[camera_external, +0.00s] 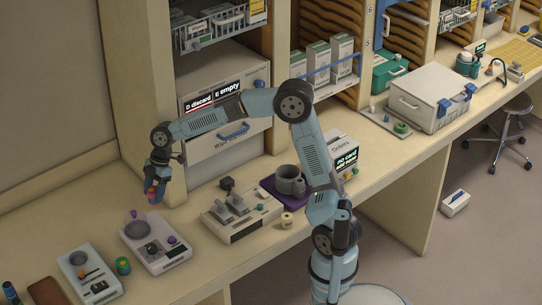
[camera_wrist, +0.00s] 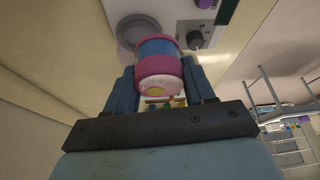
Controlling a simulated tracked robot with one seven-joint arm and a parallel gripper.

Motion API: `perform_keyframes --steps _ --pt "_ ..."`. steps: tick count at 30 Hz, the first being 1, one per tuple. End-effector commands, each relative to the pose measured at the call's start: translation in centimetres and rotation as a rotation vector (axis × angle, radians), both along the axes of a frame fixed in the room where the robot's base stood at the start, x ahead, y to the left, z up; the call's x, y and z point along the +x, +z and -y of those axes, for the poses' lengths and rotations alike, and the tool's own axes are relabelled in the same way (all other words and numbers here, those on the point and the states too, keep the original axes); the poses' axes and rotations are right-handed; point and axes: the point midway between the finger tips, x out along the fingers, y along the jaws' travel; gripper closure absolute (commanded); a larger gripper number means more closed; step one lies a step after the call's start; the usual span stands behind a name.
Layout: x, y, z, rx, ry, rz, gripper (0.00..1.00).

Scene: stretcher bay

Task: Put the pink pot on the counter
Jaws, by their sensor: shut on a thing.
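The pink pot (camera_wrist: 160,66), a small cylinder with pink bands and a blue middle, sits between the two fingers of my gripper (camera_wrist: 163,82) in the wrist view. My gripper is shut on it. In the external view my gripper (camera_external: 157,180) hangs at the left, pointing down, with the pot (camera_external: 153,194) at its tips. The pot looks to be above the beige counter (camera_external: 95,222), near the wall; its exact height cannot be told.
A scale-like device (camera_external: 155,242) and a second device (camera_external: 90,275) stand in front, with a small green pot (camera_external: 123,266) between them. A switch box (camera_external: 240,215) is to the right. Bare counter lies left of my gripper.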

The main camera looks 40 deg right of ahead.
Motion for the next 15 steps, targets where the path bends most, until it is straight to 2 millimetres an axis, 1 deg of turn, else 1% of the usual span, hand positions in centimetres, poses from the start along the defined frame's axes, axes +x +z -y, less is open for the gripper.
perform_keyframes --steps 1,6,9,12,15 --pt "-0.8 -0.8 -1.8 0.001 0.083 -0.006 0.82" --pt "-3.4 -2.6 -6.3 0.002 0.341 -0.003 0.82" --pt "-4.7 -3.4 -8.4 0.002 0.461 -0.002 0.82" --pt "-5.7 -3.9 -9.8 0.001 0.546 -0.001 0.82" --pt "-6.3 -4.3 -10.6 0.0 0.599 0.0 0.82"
